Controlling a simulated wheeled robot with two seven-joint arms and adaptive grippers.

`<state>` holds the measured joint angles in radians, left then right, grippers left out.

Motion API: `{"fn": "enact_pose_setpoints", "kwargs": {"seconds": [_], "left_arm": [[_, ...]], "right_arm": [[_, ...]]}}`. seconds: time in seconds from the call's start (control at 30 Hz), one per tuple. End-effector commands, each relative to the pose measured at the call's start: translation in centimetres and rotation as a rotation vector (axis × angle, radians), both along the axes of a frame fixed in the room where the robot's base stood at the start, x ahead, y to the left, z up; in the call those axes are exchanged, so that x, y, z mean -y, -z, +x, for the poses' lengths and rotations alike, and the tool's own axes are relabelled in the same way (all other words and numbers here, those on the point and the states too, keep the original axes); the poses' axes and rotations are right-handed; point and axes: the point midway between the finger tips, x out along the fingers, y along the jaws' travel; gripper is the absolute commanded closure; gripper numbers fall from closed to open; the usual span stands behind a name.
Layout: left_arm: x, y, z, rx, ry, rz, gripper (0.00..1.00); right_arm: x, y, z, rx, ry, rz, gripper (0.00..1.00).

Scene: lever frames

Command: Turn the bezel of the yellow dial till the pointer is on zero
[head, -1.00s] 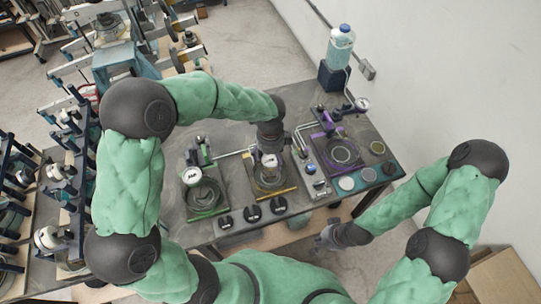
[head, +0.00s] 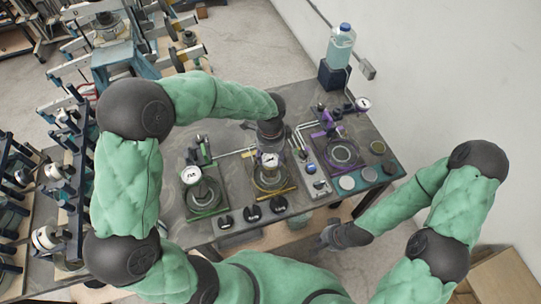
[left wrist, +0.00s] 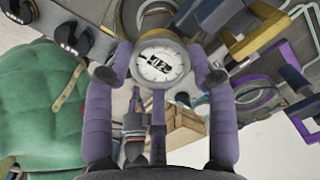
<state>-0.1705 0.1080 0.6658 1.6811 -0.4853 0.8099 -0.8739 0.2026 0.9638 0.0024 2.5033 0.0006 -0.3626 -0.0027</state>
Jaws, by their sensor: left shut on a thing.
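The yellow dial (head: 269,160) stands on the middle station of the bench, above the yellow-edged base (head: 274,191). In the left wrist view its round white face (left wrist: 160,65) fills the gap between the two purple-grey fingers, with a dark label in its middle. My left gripper (head: 270,145) is shut on the dial's bezel, one finger at each side of the rim. The thin pointer and the zero mark are too small to read. My right gripper (head: 333,238) hangs empty near the bench's front edge; its fingers are too small to judge.
A green station with a dial (head: 191,175) is to the left and a purple station with a dial (head: 362,104) to the right. Black knobs (head: 251,213) line the front edge. A bottle (head: 341,45) stands at the back. Round discs (head: 347,183) lie at right.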

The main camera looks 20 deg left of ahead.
Motion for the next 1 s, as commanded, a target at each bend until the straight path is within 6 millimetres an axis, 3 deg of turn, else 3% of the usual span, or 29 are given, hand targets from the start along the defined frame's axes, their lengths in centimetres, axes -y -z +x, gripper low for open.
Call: {"fn": "enact_pose_setpoints", "kwargs": {"seconds": [1.0], "left_arm": [[0.0,0.1,0.0,0.000,-0.966,-0.001,0.76]], "right_arm": [[0.0,2.9,0.0,0.000,0.000,0.000,1.00]]}}
